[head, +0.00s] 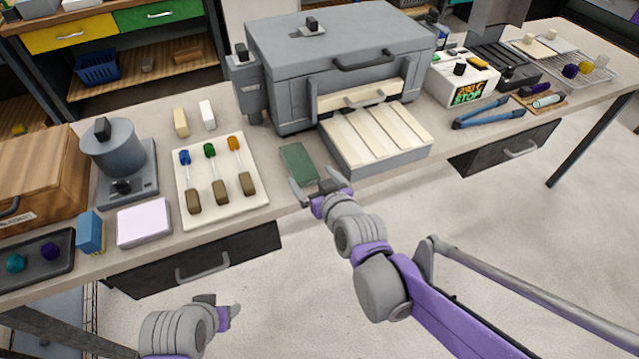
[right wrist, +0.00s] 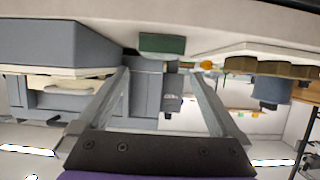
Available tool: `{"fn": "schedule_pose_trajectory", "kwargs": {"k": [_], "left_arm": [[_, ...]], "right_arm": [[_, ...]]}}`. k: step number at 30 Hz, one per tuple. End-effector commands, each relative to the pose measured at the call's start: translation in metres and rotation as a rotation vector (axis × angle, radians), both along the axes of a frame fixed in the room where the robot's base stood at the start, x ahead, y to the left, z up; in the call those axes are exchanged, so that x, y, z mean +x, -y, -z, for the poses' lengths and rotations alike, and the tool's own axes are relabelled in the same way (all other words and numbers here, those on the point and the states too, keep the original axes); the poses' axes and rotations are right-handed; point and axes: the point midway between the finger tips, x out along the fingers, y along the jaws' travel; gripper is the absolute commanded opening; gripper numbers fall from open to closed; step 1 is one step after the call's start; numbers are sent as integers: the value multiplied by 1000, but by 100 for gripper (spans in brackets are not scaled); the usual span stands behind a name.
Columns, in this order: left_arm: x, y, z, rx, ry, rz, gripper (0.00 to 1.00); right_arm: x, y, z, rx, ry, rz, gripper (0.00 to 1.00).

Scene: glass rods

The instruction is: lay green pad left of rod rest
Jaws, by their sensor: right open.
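The green pad (head: 298,163) lies flat on the bench between a pale board (head: 256,207) and the slatted tray of a grey kiln. Three colour-tipped rods with brown handles lie on the board, which looks like the rod rest, though I cannot be sure. My right gripper (head: 318,186) is open and empty at the bench's front edge, just in front of the pad. In the right wrist view the pad (right wrist: 162,46) shows beyond and between the open fingers (right wrist: 160,78), apart from them. My left gripper (head: 222,308) is low in front of the bench, its jaws unclear.
The grey kiln (head: 335,62) and its slatted tray (head: 380,167) stand right of the pad. A pink-white block (head: 144,222), blue block (head: 90,233), and grey burner-like device (head: 112,150) stand left of the board. Blue tongs (head: 480,113) lie further right. Little bench is free around the pad.

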Motion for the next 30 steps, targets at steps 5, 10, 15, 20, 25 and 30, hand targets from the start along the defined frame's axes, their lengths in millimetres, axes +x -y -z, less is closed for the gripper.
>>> {"fn": "schedule_pose_trajectory", "kwargs": {"k": [5,10,15,20,25,30], "left_arm": [[0,0,-6,0,2,0,57],[1,0,-8,0,3,0,57],[1,0,-8,0,3,0,57],[1,0,-8,0,3,0,57],[1,0,-8,0,3,0,57],[1,0,-8,0,3,0,57]], "right_arm": [[-25,8,-12,-1,0,1,100],[-36,12,-16,0,0,0,100],[-38,13,-16,0,-1,0,100],[-61,33,-2,-21,-98,22,100],[-138,89,43,-72,-394,122,100],[-214,132,76,-106,-647,246,100]]}}
